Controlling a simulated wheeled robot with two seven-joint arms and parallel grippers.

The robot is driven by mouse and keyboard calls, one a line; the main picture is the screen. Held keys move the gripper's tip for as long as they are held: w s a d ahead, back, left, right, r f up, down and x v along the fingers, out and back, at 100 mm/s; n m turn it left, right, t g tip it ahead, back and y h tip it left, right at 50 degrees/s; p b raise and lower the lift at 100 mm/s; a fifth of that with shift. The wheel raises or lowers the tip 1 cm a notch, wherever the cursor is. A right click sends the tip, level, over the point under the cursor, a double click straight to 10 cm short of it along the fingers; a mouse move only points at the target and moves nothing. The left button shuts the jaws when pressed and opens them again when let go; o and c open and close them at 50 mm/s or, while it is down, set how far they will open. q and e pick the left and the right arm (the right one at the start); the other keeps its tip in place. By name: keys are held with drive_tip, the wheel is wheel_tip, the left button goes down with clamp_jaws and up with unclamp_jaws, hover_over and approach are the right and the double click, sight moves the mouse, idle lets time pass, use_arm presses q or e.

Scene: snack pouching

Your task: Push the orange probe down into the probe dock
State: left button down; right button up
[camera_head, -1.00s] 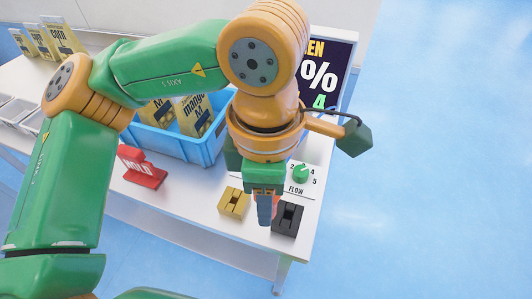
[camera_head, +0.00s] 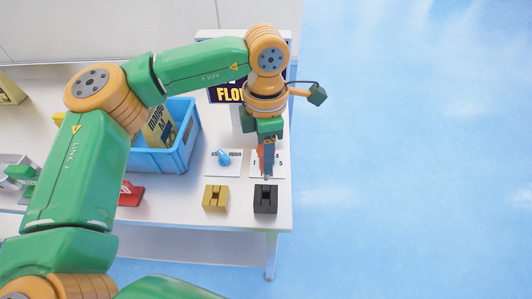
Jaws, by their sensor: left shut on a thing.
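My left gripper (camera_head: 267,172) points down at the right end of the white table. It is shut on a thin orange piece, likely the orange probe (camera_head: 261,161), mostly hidden by the blue-grey fingers. Just in front of it, toward the near edge, stands a black slotted block (camera_head: 265,203). A yellow slotted block (camera_head: 215,200) stands to its left. Neither block is labelled, so I cannot tell which is the probe dock. The fingertips appear just behind or above the black block's slot; contact is unclear. My right gripper is not in view.
A blue crate (camera_head: 160,160) with yellow pouches (camera_head: 158,128) stands left of the gripper. A blue knob (camera_head: 224,157) sits on a panel between them. A red sign (camera_head: 131,194) lies near the front. The dark sign (camera_head: 226,94) is partly hidden by my arm.

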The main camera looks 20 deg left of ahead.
sight(265, 179)
use_arm(q)
drive_tip(key=shift+s+f+b, duration=0.1)
drive_tip(key=shift+f+b, duration=0.25)
drive_tip(key=shift+f, duration=0.2)
wheel_tip(265, 179, down, 5)
drive_tip(key=b, duration=0.4)
drive_tip(key=shift+r, duration=0.25)
drive_tip(key=shift+b, duration=0.3)
idle(0.4)
drive_tip(key=shift+f+b, duration=2.3)
drive_tip(key=shift+f, duration=0.4)
drive_tip(key=shift+c, duration=1.5)
unclamp_jaws()
wheel_tip(265, 179, up, 7)
drive_tip(key=shift+r+b, duration=0.15)
drive_tip(key=shift+b, duration=0.15)
